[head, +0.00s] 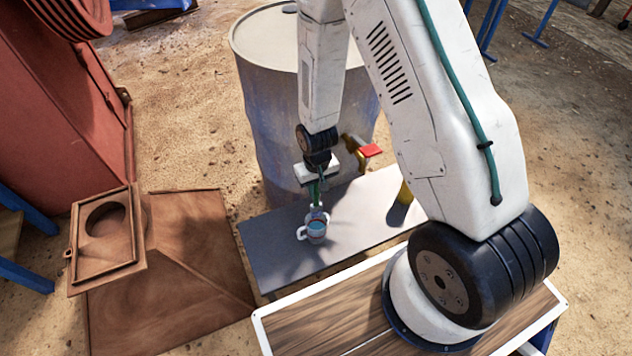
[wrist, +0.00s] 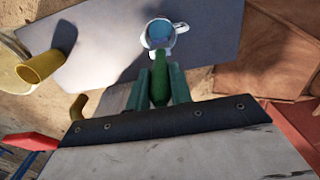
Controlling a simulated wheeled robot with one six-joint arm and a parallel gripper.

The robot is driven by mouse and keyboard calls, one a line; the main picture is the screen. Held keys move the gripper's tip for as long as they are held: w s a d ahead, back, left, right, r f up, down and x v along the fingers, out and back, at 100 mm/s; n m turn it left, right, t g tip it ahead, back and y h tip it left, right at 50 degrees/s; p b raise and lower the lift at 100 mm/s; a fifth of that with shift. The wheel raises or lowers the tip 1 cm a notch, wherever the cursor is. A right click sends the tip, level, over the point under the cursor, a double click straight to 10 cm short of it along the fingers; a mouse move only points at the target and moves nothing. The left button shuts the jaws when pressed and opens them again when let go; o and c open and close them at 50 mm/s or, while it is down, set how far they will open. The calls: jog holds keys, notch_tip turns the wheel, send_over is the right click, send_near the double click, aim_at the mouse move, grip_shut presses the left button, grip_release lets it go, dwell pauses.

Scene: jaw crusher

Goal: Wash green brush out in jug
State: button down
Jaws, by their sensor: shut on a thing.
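My gripper (head: 316,192) is shut on the green brush (wrist: 159,88), whose handle lies between the two green fingers in the wrist view. The brush points down toward the white jug (head: 316,238), with its pale lower part (head: 317,212) at the jug's far rim in the head view. The jug stands upright on the grey bench and holds blue liquid; it also shows in the wrist view (wrist: 149,45). The bristles are not clear, and I cannot tell whether the tip is inside the jug or just above it.
The grey bench (head: 270,252) has bare room left of the jug. A large drum (head: 275,110) stands behind, with a yellow tap and red lever (head: 370,150). A yellow cylindrical thing (head: 405,193) is at the bench's right. A rusty metal piece (head: 190,275) lies left.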

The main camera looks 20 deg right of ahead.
jog(key=shift+f, duration=6.2)
jog(key=shift+a, duration=0.1)
